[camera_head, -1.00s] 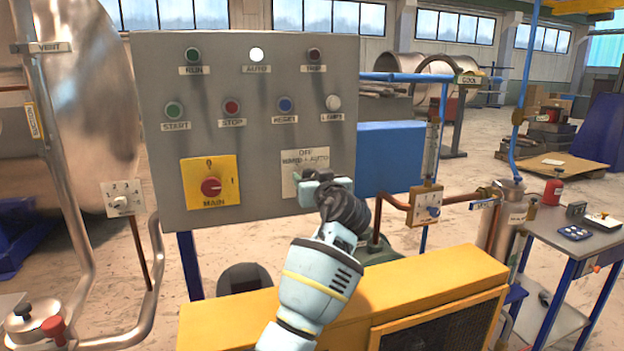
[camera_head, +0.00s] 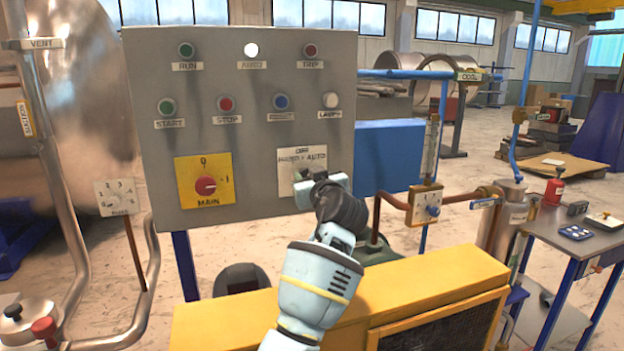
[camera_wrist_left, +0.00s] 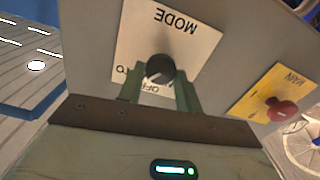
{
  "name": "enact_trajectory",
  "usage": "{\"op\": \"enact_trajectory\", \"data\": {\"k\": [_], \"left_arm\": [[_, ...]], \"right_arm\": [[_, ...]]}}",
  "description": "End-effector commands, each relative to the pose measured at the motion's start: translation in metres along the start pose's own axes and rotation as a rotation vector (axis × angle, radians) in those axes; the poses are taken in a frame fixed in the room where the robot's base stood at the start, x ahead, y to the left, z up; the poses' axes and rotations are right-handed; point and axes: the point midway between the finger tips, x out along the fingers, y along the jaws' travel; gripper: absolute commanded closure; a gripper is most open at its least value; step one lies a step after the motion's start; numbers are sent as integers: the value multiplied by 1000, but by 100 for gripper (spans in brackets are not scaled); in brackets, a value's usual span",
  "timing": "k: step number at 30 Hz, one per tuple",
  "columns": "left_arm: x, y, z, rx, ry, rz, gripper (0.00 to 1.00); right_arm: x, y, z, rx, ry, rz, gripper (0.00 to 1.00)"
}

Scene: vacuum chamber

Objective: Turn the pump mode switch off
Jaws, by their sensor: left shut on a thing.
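The pump mode switch is a black knob (camera_wrist_left: 160,68) on a white plate (camera_head: 290,163) marked HAND, OFF and AUTO, at the lower right of the grey control panel (camera_head: 240,110). My left gripper (camera_head: 312,182) is at the plate and hides the knob in the head view. In the left wrist view its fingers (camera_wrist_left: 160,92) stand on both sides of the knob, shut on it. The wrist view shows the plate upside down, with the word MODE. The AUTO lamp (camera_head: 251,50) is lit white. My right gripper is not in view.
The yellow MAIN switch plate (camera_head: 204,191) with a red knob is left of the mode plate. A yellow housing (camera_head: 420,300) stands below the panel. A copper pipe with a valve box (camera_head: 425,206) is to the right.

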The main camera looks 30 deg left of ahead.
Motion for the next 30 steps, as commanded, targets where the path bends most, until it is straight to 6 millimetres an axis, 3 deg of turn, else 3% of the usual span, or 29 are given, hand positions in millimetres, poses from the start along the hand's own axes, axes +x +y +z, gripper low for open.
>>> {"op": "enact_trajectory", "data": {"k": [3, 16, 30], "left_arm": [[1, 1, 8, -86, -4, 1, 88], [1, -1, 7, -440, -3, -1, 88], [0, -2, 3, -641, -2, 0, 88]], "right_arm": [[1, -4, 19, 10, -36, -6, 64], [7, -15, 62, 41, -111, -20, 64], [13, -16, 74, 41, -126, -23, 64]]}}
